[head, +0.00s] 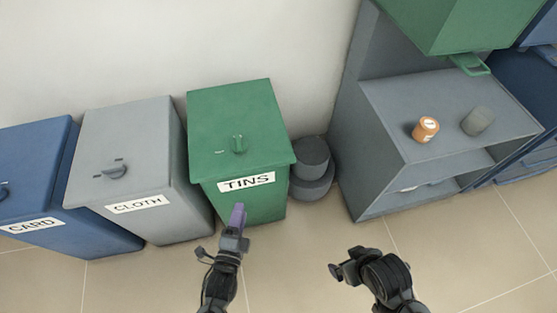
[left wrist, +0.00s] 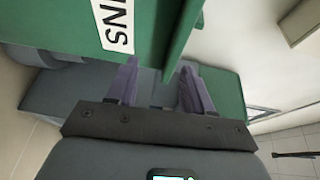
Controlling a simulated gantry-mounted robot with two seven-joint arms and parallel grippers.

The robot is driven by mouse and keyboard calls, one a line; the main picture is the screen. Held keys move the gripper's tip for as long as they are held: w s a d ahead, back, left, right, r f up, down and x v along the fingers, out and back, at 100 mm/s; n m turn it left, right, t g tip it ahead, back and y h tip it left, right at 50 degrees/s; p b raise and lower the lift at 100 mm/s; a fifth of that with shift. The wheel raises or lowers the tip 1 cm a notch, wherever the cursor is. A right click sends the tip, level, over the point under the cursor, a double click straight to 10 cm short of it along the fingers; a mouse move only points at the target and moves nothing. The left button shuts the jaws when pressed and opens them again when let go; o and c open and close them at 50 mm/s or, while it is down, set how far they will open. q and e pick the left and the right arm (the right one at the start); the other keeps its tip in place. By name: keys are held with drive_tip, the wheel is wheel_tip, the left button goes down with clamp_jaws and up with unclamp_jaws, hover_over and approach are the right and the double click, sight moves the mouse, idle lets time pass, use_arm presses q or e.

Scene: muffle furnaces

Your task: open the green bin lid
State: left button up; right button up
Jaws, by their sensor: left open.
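The green bin (head: 262,207) labelled TINS stands against the wall, and its green lid (head: 230,112) is shut. A small green handle (head: 239,145) sits on top of the lid. My left gripper (head: 238,214) is in front of the bin, just below the TINS label. In the left wrist view its two purple fingers (left wrist: 156,84) are apart with nothing held between them, and the green bin (left wrist: 72,22) with its label shows just beyond them. Whether a fingertip touches the bin is unclear. My right gripper (head: 340,270) is lower right, away from the bin; its fingers are unclear.
A grey CLOTH bin (head: 140,145) and a blue CARD bin (head: 35,165) stand to the left. Grey round containers (head: 311,160) sit right of the green bin. A grey shelf unit (head: 385,130) holds an orange can (head: 425,129) and a grey cylinder (head: 477,121).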

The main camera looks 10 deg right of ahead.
sight(243, 173)
use_arm(q)
drive_tip(key=w+r+b, duration=0.1)
drive_tip(key=w, duration=0.2)
drive_tip(key=w+d+r+b, duration=0.1)
drive_tip(key=w, duration=0.3)
drive_tip(key=w+d+r+b, duration=0.1)
drive_tip(key=w, duration=0.2)
drive_tip(key=shift+w+d+b, duration=0.2)
drive_tip(key=shift+w+b, duration=0.05)
drive_tip(key=shift+b, duration=0.15)
drive_tip(key=shift+w+d+r, duration=0.1)
drive_tip(key=shift+w+d, duration=0.3)
drive_tip(key=shift+w, duration=0.25)
use_arm(e)
drive_tip(key=f, duration=0.1)
drive_tip(key=a+f, duration=0.1)
drive_tip(key=f, duration=0.1)
drive_tip(key=shift+w+f, duration=0.15)
drive_tip(key=shift+f, duration=0.15)
drive_tip(key=shift+a, duration=0.1)
use_arm(q)
drive_tip(key=shift+a, duration=0.1)
drive_tip(key=shift+c, duration=0.8)
clamp_jaws()
use_arm(e)
drive_tip(key=shift+a, duration=0.1)
